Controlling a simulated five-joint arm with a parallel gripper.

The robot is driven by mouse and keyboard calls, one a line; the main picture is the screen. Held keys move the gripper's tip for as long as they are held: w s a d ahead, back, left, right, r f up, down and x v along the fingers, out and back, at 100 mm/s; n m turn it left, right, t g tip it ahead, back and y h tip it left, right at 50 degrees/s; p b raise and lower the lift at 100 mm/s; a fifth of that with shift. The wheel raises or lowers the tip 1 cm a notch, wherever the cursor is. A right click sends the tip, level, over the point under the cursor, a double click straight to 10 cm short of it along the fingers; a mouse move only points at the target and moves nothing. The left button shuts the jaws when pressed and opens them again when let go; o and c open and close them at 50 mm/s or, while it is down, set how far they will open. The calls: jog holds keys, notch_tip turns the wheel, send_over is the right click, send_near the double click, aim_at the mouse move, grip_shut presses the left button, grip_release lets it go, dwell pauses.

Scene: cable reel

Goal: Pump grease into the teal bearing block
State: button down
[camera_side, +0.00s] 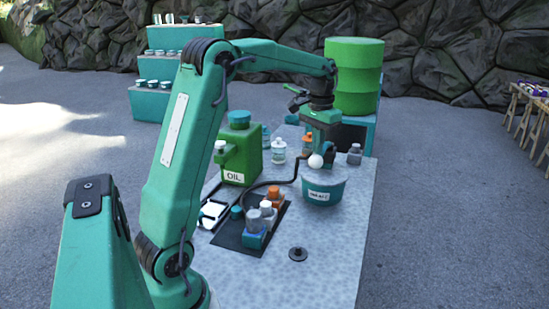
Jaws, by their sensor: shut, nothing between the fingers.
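A round teal tub (323,189) with a white label stands on the right of the grey worktop, a white ball (315,161) at its top. The label is too small to read surely. My gripper (318,148) points down just above the tub, shut and empty. I cannot tell whether its tips touch the ball. A black hose (265,184) curves from near the tub toward a dark mat (232,238). A small blue block (254,238) with grey-capped bottles stands on that mat. I cannot surely pick out the teal bearing block or a pump handle.
A green can marked OIL (240,152) stands left of the tub. Small bottles (279,151) and a grey-capped jar (354,154) stand near the back. A dark round disc (298,254) lies at the front. The worktop's front right is clear. A green drum (354,75) stands behind.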

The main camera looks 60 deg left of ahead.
notch_tip(320, 180, up, 7)
dwell(0.7)
dwell(0.5)
jog(key=shift+r, duration=0.1)
jog(key=s+d+r+m+t, duration=0.1)
jog(key=s+d+m+t, duration=0.15)
jog(key=s+d, duration=0.95)
jog(key=s+d+f+t, duration=0.3)
jog(key=s+d+f, duration=0.4)
jog(key=s, duration=0.2)
jog(key=shift+s, duration=0.25)
